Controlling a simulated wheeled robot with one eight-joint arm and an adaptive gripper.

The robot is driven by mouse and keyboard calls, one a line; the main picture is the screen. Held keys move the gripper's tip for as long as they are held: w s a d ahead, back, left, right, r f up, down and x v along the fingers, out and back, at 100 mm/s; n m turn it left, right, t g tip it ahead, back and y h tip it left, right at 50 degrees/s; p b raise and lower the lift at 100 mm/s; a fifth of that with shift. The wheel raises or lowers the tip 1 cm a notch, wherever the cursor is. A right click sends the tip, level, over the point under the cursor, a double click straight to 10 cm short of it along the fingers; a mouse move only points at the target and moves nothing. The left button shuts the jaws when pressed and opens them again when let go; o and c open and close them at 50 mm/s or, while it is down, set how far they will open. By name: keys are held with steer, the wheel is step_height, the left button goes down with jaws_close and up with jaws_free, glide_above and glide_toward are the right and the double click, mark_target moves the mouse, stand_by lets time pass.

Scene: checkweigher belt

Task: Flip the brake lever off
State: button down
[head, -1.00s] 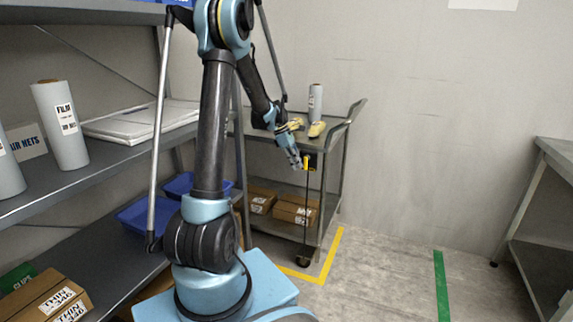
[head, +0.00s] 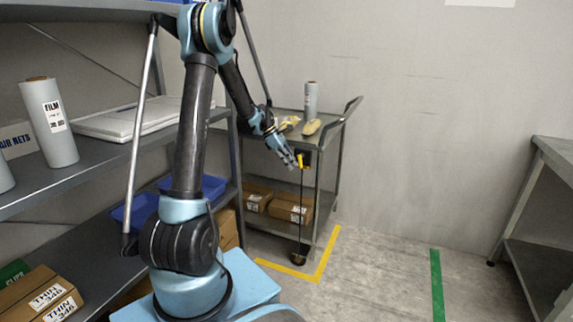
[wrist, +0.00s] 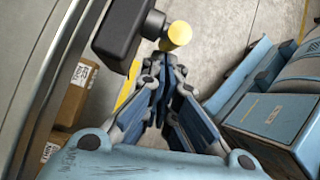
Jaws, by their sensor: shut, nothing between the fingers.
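The brake lever (head: 300,160) is a short yellow handle on a black housing (wrist: 125,30) at the front corner of a grey cart. In the wrist view its round yellow end (wrist: 179,33) shows just beyond my fingertips. My gripper (head: 292,165) is shut and empty, close to the left of the lever in the head view. In the wrist view my gripper (wrist: 165,72) points toward the lever's end; I cannot tell whether they touch.
The cart (head: 330,128) carries a film roll (head: 310,99) and gloves (head: 311,127) on top, with cartons (head: 291,208) below. A loaded shelf rack (head: 90,155) stands left. The floor (head: 385,275) to the right is clear, up to a grey table (head: 560,150).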

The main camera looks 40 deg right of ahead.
steer(key=shift+s+f, duration=0.1)
stand_by(0.6)
stand_by(1.2)
steer(key=v, duration=1.2)
